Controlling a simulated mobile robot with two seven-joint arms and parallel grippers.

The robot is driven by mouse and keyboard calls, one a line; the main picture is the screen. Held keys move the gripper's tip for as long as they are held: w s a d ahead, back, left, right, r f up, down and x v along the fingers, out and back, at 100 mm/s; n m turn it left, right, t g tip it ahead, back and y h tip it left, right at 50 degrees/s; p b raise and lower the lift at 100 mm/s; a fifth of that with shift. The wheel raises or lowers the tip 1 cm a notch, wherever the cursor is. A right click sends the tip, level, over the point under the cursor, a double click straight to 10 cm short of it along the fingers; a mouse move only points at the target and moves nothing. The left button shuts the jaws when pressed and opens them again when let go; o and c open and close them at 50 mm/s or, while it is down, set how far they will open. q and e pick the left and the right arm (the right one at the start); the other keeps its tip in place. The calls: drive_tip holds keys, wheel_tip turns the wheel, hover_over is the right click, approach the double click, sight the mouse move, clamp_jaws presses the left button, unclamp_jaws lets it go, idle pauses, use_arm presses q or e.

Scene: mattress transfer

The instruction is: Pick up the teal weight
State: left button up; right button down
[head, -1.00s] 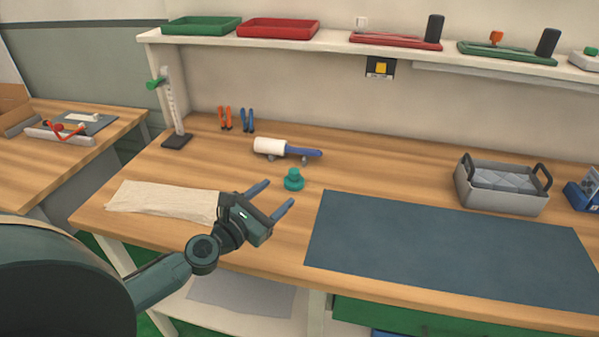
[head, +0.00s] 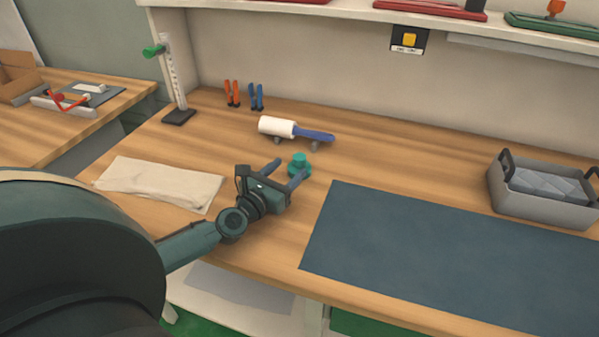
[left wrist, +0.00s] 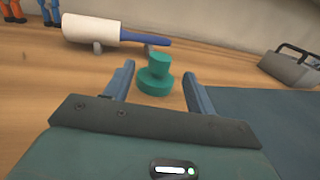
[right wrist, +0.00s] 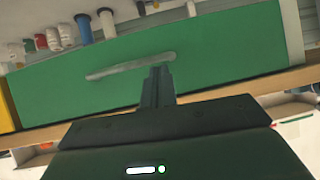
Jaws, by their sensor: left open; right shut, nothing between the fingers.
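The teal weight (head: 299,164) stands upright on the wooden workbench, a round base with a narrower knob on top. It also shows in the left wrist view (left wrist: 155,76), just beyond and between the fingertips. My left gripper (head: 288,168) is open, with its two blue-grey fingers pointing at the weight; the finger on the right overlaps the weight's base in the head view. I cannot tell whether they touch. My right gripper (right wrist: 158,72) is shut and empty, seen only in the right wrist view, in front of a green drawer front (right wrist: 200,62).
A lint roller (head: 290,129) lies on a stand behind the weight. A folded beige cloth (head: 160,184) lies to the left and a dark blue mat (head: 430,265) to the right. A grey basket (head: 540,200) stands at the far right. Orange and blue pliers (head: 257,97) stand at the back.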

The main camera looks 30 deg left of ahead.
sight(296, 161)
use_arm(q)
drive_tip(key=shift+w, duration=3.2)
clamp_jaws()
drive_tip(key=shift+r, duration=0.1)
